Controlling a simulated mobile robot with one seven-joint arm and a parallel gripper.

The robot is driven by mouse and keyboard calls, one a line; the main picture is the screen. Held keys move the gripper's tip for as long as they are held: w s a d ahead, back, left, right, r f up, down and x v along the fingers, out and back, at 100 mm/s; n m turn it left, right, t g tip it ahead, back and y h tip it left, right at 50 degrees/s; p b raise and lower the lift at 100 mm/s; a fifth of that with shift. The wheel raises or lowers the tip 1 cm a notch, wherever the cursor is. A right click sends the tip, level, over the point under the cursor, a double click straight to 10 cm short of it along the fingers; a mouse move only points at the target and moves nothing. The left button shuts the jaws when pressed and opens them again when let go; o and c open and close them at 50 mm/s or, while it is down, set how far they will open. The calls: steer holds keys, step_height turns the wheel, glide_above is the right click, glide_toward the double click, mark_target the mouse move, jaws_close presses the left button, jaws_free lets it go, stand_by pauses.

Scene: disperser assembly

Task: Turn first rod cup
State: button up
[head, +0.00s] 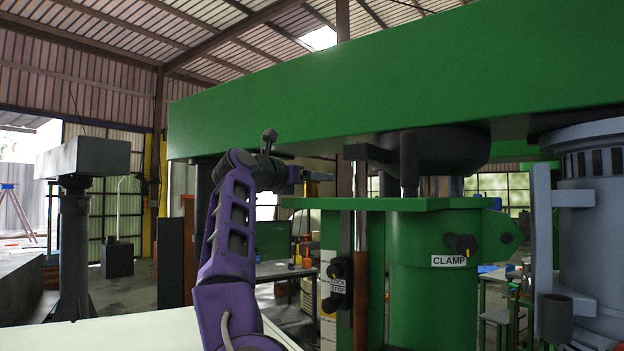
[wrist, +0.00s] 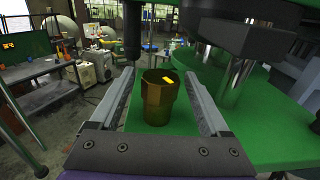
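The rod cup (wrist: 153,108), a brass-brown hexagonal cup with a small yellow mark on its rim, stands upright on a green plate (wrist: 262,130) in the wrist view. My gripper (wrist: 159,76) is open, with one grey finger on each side of the cup. Gaps show between the cup and both fingers, so it does not look gripped. In the head view my gripper (head: 318,176) is at the end of my purple arm, level with the top of the green machine body (head: 430,270).
A large green beam (head: 400,80) runs close above my gripper. A dark vertical rod (wrist: 132,30) hangs just beyond the cup. Dark metal blocks (wrist: 225,28) stand to the right. A CLAMP lever (head: 460,243) is on the machine front.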

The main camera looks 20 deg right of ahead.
steer(key=b+v, duration=0.4)
steer(key=v, duration=1.3)
steer(key=shift+a, duration=0.2)
